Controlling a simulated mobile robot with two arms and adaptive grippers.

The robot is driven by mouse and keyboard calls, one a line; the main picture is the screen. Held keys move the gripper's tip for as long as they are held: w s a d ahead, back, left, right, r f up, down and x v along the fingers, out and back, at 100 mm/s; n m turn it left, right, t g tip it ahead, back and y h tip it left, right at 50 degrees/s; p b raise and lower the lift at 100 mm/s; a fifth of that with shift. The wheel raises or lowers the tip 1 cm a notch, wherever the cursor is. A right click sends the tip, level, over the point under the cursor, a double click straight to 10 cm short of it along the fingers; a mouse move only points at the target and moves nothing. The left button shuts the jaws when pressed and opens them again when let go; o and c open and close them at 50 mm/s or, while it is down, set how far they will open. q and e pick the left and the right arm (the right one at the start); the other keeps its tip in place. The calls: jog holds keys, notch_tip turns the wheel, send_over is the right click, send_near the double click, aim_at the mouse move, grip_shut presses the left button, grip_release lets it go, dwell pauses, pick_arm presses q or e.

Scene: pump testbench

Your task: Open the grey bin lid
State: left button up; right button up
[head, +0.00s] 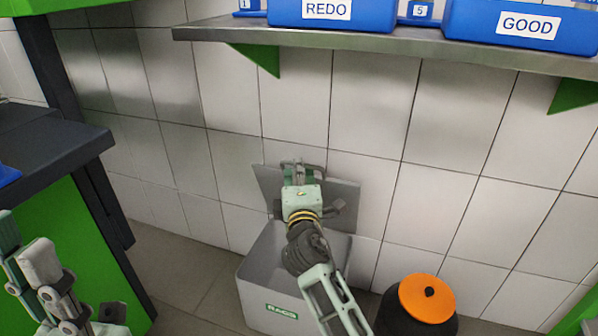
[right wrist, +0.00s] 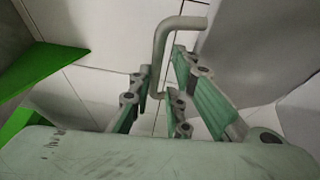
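The grey bin (head: 262,270), with a green "RAGS" label, stands on the floor against the tiled wall. Its grey lid (head: 342,198) is raised and tilted up at the back, so the bin's inside shows. My right gripper (head: 300,172) is at the lid, covering its middle. In the right wrist view the bent grey handle (right wrist: 162,55) runs between the fingers of my right gripper (right wrist: 160,88), which are drawn in close around it. Contact is partly hidden. My left gripper (head: 22,262) is at the lower left, fingers apart and empty, away from the bin.
An orange-topped black container (head: 427,298) stands right of the bin. A metal shelf (head: 400,45) with blue boxes (head: 520,26) runs above. A dark bench (head: 50,150) with green panels is at the left. Bare floor (head: 190,270) lies between bench and bin.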

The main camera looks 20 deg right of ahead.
jog(key=v, duration=1.2)
